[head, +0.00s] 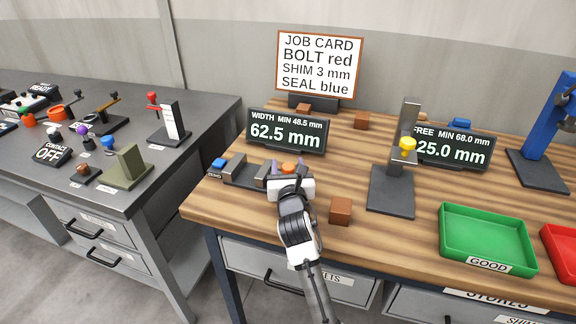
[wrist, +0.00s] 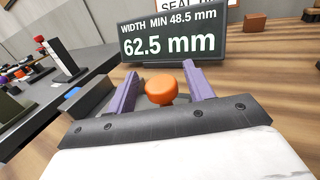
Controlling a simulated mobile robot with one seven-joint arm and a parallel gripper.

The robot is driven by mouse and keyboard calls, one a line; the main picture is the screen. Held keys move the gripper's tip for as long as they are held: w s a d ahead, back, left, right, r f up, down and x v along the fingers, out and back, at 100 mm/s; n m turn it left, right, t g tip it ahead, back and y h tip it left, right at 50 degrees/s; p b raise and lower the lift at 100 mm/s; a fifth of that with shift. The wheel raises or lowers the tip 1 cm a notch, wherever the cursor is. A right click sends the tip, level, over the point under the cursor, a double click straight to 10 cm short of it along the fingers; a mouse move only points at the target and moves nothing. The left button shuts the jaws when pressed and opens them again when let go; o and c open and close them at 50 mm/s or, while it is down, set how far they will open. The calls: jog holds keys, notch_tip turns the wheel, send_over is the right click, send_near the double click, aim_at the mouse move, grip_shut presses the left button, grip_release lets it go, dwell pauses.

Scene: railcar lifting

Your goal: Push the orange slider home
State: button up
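The orange slider knob (head: 289,167) is a round orange cap at the right part of the dark width gauge (head: 243,183) on the wooden bench. In the wrist view the orange knob (wrist: 160,92) stands between my two purple fingers, with a gap on each side. My gripper (wrist: 163,88) is open and empty around the knob, and it also shows from behind in the head view (head: 288,170). The slider's lower part is hidden by my gripper. The width display (head: 287,131) behind reads 62.5 mm, with MIN 48.5 mm printed above.
A blue knob (head: 219,163) sits at the gauge's left end. A brown block (head: 341,210) lies to the right of my gripper. A stand with a yellow knob (head: 391,190) and a green GOOD tray (head: 487,237) are farther right. A grey bench (head: 190,130) stands left.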

grip_shut()
jog(key=shift+w+a+f+b, duration=0.15)
jog(key=shift+a+b, duration=0.1)
jog(key=shift+a, duration=0.25)
jog(key=shift+w+a+r+b, duration=0.1)
jog(key=shift+w+a+b, duration=0.1)
jog(key=shift+a, duration=0.65)
jog(key=shift+c, duration=1.5)
grip_release()
jog(key=o, duration=0.3)
jog(key=shift+w+a, duration=0.15)
